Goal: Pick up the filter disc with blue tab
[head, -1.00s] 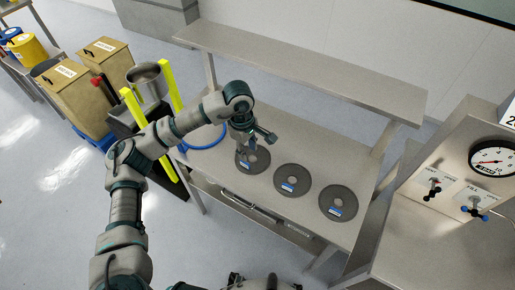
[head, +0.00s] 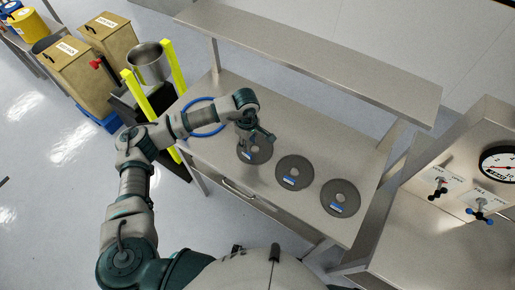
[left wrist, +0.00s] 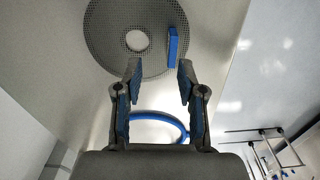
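Three dark grey mesh filter discs with blue tabs lie in a row on the metal table: the left disc (head: 257,153), the middle disc (head: 295,172) and the right disc (head: 340,198). My left gripper (head: 258,139) is over the far part of the left disc and partly hides it. In the left wrist view, my left gripper (left wrist: 158,68) is open with nothing between its fingers. The disc (left wrist: 105,40) with its centre hole lies beyond the fingertips, and its blue tab (left wrist: 173,47) is near the right finger. My right gripper is not in view.
The metal table (head: 330,150) has a raised shelf (head: 310,50) along its back. A blue ring (head: 205,117) lies at the table's left end, beside a steel pot (head: 149,62) and yellow posts. A gauge panel (head: 470,190) stands at the right.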

